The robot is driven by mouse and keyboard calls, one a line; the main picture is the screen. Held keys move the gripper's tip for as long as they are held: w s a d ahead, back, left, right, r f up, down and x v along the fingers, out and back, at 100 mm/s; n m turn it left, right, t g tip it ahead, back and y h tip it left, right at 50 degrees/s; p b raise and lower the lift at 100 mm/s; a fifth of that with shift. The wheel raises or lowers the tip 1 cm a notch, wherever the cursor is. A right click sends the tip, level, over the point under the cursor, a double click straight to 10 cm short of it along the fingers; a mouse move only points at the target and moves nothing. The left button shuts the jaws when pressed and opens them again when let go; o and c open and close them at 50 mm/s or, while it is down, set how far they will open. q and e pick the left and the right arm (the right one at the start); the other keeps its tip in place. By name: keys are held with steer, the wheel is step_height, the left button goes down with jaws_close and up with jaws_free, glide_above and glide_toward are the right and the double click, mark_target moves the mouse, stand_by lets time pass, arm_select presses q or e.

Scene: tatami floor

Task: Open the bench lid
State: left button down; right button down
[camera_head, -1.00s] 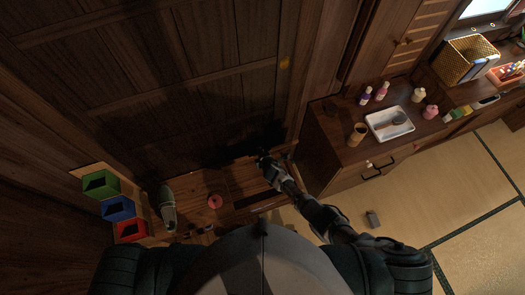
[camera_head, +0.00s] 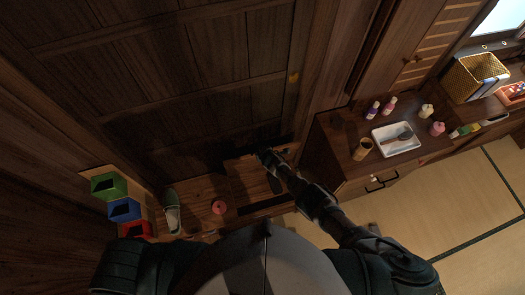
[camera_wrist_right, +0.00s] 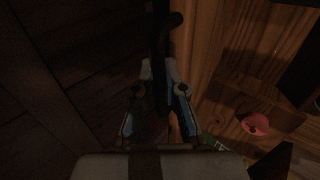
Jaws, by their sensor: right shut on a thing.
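The bench (camera_head: 190,190) stands low against the dark wall. Its wooden lid (camera_head: 245,178) lies near my right gripper, with a dark gap along its front side; the lid looks tilted up, but its angle is hard to judge. My right gripper (camera_head: 266,156) is at the lid's far right part. In the right wrist view, my right gripper (camera_wrist_right: 158,75) is shut on a dark bar-like handle (camera_wrist_right: 161,25), beside a brown wooden panel (camera_wrist_right: 204,45). The shadow hides the exact grip. My left gripper is not in view.
A pink round thing (camera_head: 219,207) and a green slipper (camera_head: 172,212) are on the bench left of the lid. Green (camera_head: 108,186), blue (camera_head: 124,209) and red (camera_head: 138,229) boxes stand further left. A cabinet (camera_head: 335,165) with bottles and a white tray (camera_head: 396,139) stands right.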

steer(key=shift+d+f, duration=0.1)
steer(key=shift+d, duration=0.05)
steer(key=c, duration=1.2)
jaws_free()
steer(key=shift+v, duration=3.65)
